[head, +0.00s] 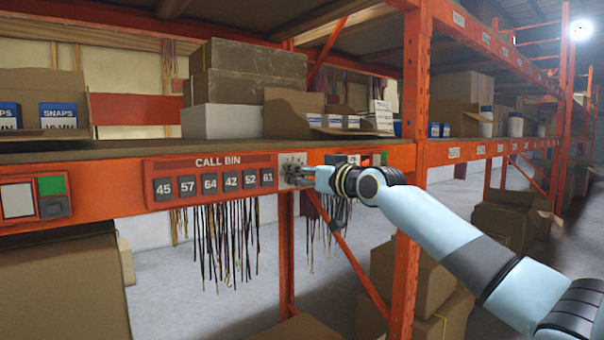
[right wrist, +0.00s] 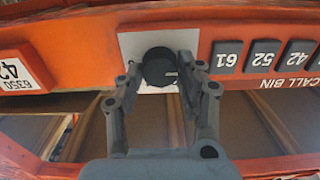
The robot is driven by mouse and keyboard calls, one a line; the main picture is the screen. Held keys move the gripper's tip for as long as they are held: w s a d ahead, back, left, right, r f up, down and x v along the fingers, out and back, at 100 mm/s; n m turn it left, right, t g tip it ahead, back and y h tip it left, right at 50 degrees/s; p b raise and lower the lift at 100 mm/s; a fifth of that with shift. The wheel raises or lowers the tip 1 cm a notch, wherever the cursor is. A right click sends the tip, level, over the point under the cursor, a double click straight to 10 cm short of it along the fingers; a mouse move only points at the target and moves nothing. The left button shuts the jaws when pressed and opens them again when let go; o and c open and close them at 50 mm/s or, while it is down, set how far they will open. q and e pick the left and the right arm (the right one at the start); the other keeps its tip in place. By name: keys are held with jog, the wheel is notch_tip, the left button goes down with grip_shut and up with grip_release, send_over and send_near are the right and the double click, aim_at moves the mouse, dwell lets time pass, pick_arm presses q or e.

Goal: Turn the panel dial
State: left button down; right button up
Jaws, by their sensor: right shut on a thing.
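The panel dial (right wrist: 159,66) is a round black knob with a pale pointer mark, on a light square plate (right wrist: 129,44). In the right wrist view it sits between the two fingers of my right gripper (right wrist: 160,78), which is shut on it. In the head view my right gripper (head: 310,176) reaches the plate (head: 291,160) at the right end of the call bin panel (head: 212,163); the dial itself is mostly hidden there by the gripper. My left gripper is not in view.
Number buttons (head: 210,185) run along the panel left of the dial. An orange upright (head: 410,180) stands close to my right forearm. Boxes (head: 248,75) sit on the shelf above, and dark cords (head: 225,240) hang below the beam.

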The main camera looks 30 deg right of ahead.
jog(key=shift+d+f+m+p, duration=0.1)
jog(key=shift+m+p, duration=2.2)
jog(key=shift+m, duration=2.1)
jog(key=shift+d+f+m+p, duration=0.1)
jog(key=shift+m+p, duration=2.2)
jog(key=shift+m, duration=2.1)
jog(key=o, duration=1.1)
jog(key=s, duration=0.7)
jog(key=shift+s+d, duration=0.2)
jog(key=shift+d, duration=0.1)
